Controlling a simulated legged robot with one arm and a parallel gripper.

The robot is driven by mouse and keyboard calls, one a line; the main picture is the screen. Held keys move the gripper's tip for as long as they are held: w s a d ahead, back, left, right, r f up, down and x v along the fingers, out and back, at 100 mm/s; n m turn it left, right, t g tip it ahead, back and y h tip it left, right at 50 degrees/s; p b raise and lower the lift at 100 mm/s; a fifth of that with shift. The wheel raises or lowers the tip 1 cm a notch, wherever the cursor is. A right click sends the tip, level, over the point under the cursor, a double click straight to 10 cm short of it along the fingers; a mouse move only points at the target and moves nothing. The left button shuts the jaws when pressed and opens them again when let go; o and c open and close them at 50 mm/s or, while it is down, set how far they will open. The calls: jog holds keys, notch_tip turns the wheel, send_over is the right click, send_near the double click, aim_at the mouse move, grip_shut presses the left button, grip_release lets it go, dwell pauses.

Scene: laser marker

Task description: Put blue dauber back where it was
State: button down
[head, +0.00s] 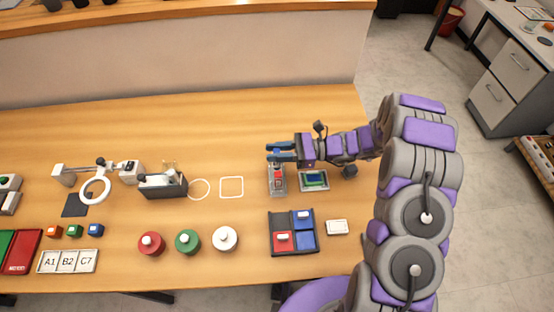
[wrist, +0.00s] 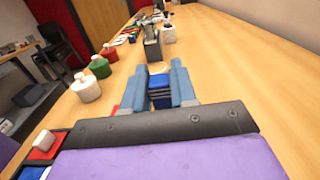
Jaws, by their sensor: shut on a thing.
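My gripper (head: 281,152) is stretched out to the left over the right part of the table, above a small grey device with a red top. In the wrist view my gripper (wrist: 167,88) has its light blue fingers closed around a dark blue banded piece (wrist: 160,92). Its lower part is hidden and I cannot tell whether it is the dauber. A black divided tray (head: 293,253) stands nearer the front. A blue block with a white knob (head: 304,218) is at its back right, a red one (head: 283,240) at its front left. Another blue surface (head: 304,239) lies front right.
The grey device (head: 277,184) and a green-screened board (head: 314,180) lie close to the gripper. Red (head: 151,245), green (head: 187,243) and white (head: 225,240) round pots stand left of the tray. A white box (head: 337,227) is right of it. The table's back strip is clear.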

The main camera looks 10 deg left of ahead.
notch_tip(320, 180, down, 4)
jog(key=shift+a+r+b, duration=0.1)
jog(key=shift+r+b, duration=0.1)
jog(key=shift+b, duration=0.2)
jog(key=shift+r, duration=0.1)
jog(key=c, duration=0.9)
grip_release()
jog(key=shift+d, duration=0.3)
jog(key=p+v, duration=0.3)
jog(key=v, duration=0.8)
jog(key=shift+d, duration=0.4)
